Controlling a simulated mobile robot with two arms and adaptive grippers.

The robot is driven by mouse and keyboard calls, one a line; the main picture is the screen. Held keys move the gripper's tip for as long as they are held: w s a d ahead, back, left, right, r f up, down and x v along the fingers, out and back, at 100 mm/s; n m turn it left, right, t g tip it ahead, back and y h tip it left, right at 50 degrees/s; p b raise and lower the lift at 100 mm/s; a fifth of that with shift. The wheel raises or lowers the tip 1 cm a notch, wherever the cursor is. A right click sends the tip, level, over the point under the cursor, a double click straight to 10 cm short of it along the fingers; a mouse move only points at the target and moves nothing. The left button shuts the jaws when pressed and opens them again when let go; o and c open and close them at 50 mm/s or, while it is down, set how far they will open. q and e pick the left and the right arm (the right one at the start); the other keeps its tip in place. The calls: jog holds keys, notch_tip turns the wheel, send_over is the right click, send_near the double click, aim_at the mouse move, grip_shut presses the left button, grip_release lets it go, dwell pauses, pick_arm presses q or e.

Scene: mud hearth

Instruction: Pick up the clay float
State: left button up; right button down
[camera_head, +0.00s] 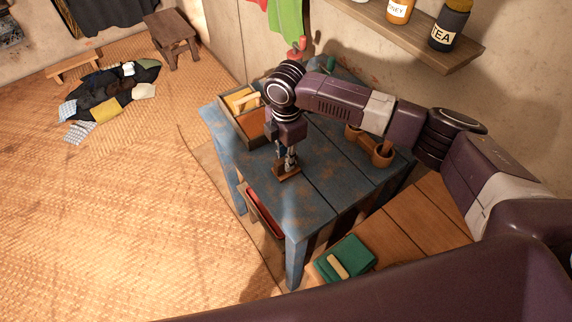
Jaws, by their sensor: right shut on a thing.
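My right gripper (287,163) reaches down over the blue worn table and is shut on a small brown wooden piece, which looks like the clay float (288,173). The float is at or just above the tabletop (315,200), near its left side; I cannot tell whether it touches. The fingers hide its upper part. My left gripper is out of view.
A wooden tray (233,122) with yellow and orange-brown items stands behind the gripper. A wooden mortar-like vessel (382,154) is to the right. A green item with a tan bar (344,261) lies in front. A shelf (420,41) holds jars above.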

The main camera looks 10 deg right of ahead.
jog(key=shift+r, duration=0.1)
jog(key=shift+w+r, duration=0.1)
jog(key=shift+r, duration=0.1)
notch_tip(320, 180, up, 20)
jog(key=b, duration=0.3)
jog(key=shift+f, duration=0.25)
jog(key=c, duration=2.6)
grip_release()
grip_shut()
jog(key=shift+f, duration=0.1)
